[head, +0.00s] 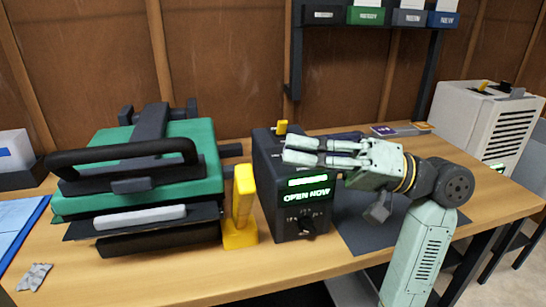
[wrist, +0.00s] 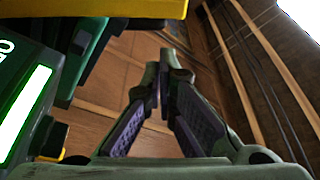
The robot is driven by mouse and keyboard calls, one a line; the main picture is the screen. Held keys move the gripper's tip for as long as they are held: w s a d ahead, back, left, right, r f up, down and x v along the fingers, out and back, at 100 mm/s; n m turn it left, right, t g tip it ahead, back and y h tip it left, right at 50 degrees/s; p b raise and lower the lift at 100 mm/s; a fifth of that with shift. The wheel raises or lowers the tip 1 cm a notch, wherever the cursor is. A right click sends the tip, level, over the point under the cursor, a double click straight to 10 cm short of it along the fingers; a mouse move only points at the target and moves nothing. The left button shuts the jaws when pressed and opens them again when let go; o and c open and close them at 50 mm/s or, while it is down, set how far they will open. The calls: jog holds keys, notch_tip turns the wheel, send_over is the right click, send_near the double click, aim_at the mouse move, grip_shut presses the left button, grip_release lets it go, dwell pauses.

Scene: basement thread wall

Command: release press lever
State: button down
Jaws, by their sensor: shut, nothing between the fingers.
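The press (head: 140,180) stands at the left of the bench, with green plates and a black lever (head: 122,158) whose looped handle faces the front. The lever lies low across the top plate. My gripper (head: 287,150) is shut and empty, pointing left, in front of or above the upper part of the black control box (head: 265,185). It is right of the lever and apart from it. The box's green display reads "OPEN NOW". In the wrist view my fingertips (wrist: 163,62) meet, with nothing between them. The lever is not clearly identifiable there.
A yellow upright post (head: 243,205) stands between press and box; a yellow part (wrist: 100,8) crosses the top of the wrist view. A dark mat (head: 365,235) lies under my arm. A white machine (head: 485,120) stands at right. Front left bench has a grey scrap (head: 34,277).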

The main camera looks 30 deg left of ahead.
jog(key=shift+v, duration=1.9)
jog(key=shift+r, duration=0.15)
